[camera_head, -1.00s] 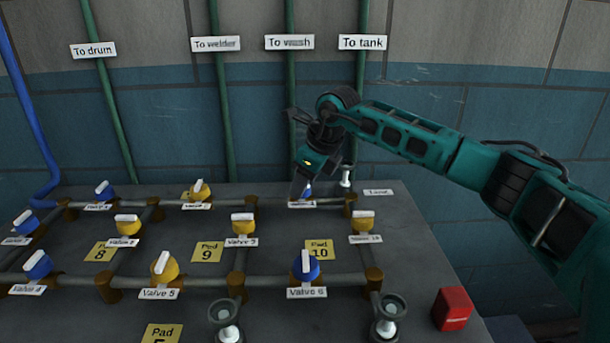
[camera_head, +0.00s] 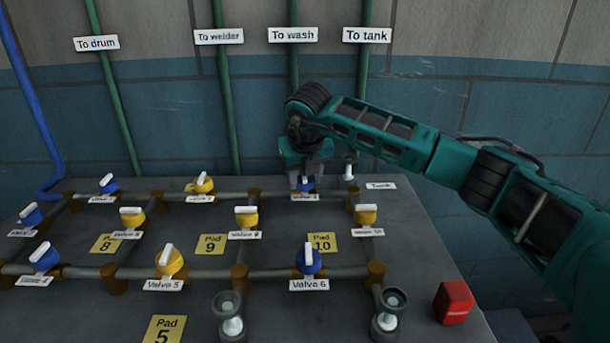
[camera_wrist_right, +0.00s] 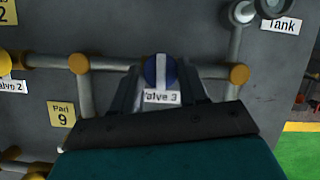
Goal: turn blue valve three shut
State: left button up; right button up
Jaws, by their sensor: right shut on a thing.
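Blue valve three (camera_head: 306,184) sits on the back pipe run near the right end of the panel, mostly hidden behind my right gripper (camera_head: 304,180) in the head view. In the right wrist view the blue valve (camera_wrist_right: 160,72) shows a white bar handle that runs up and down the picture, across the pipe, above its "Valve 3" label (camera_wrist_right: 160,97). My right gripper (camera_wrist_right: 158,88) has a finger on each side of the valve and is shut on it. My left gripper is not in view.
A white-topped fitting (camera_head: 349,168) stands just right of the valve. Other blue and yellow valves, such as valve 6 (camera_head: 308,260), stand nearer. Two cup-shaped fittings (camera_head: 391,300) and a red block (camera_head: 453,302) are at the front right.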

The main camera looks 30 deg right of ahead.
jog(key=shift+m, duration=0.4)
jog(key=o, duration=1)
jog(key=shift+o, duration=0.2)
jog(key=v, duration=1.3)
jog(key=shift+p, duration=0.35)
jog(key=shift+a+f, duration=0.1)
